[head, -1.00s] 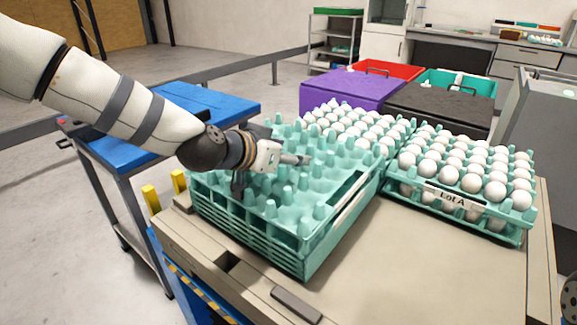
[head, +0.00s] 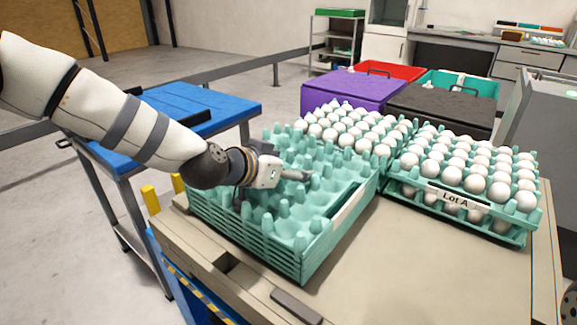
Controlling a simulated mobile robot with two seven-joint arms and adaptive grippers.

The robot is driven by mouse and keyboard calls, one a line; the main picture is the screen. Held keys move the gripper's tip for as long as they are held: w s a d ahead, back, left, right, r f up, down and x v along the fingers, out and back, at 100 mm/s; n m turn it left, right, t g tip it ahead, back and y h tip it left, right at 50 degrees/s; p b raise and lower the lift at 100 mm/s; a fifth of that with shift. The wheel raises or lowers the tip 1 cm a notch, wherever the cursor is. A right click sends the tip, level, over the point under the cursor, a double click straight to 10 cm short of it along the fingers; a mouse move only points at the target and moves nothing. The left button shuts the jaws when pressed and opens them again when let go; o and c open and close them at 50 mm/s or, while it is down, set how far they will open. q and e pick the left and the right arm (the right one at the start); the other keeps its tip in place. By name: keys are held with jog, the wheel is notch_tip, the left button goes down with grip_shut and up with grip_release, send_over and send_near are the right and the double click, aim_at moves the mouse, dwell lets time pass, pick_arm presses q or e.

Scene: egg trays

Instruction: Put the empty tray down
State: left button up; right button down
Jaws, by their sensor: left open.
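A teal empty egg tray (head: 302,242) lies on top of a stack of similar teal trays at the front left of the beige table. Its pockets hold no eggs, and it appears to rest level on the stack. My left gripper (head: 290,178) is open, low over the tray's left-middle part among its pegs. One finger points right across the tray; the other is mostly hidden. I cannot tell whether the fingers still touch the tray. My right gripper is not in view.
Teal trays full of white eggs stand behind the stack and to its right, the right one labelled Lot A (head: 453,198). A blue cart (head: 205,100) stands at the left. Purple (head: 345,92) and black (head: 440,108) boxes are behind. The table's front right (head: 430,270) is clear.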

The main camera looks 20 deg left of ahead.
pick_arm(q)
jog(key=p+v, duration=0.1)
jog(key=v, duration=0.3)
jog(key=p+v, duration=0.1)
jog(key=v, duration=0.2)
jog(key=r+p+v, duration=0.1)
jog(key=v, duration=0.3)
jog(key=shift+r, duration=0.2)
jog(key=shift+s+a, duration=0.15)
jog(key=shift+s, duration=0.3)
jog(key=shift+f, duration=0.1)
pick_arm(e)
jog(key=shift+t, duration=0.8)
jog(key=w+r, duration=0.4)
